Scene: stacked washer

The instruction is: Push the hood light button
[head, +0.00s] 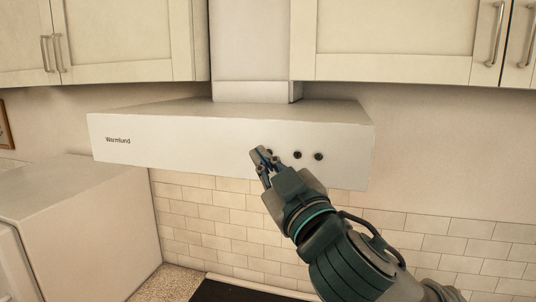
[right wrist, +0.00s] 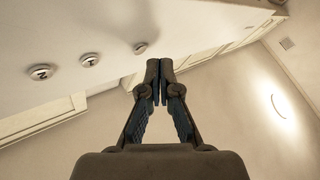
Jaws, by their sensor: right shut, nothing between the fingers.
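The white range hood (head: 190,135) has a row of three small round dark buttons on its front panel. The left button (head: 270,152) is partly hidden by my right gripper (head: 262,153); the middle button (head: 298,155) and right button (head: 319,156) are clear. My left gripper is out of view.
Cream cabinets (head: 395,40) hang above on both sides of the hood's chimney (head: 252,50). A tall white appliance (head: 85,225) stands at lower left. A dark cooktop (head: 240,291) lies below the hood. The space before the hood's left half is free.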

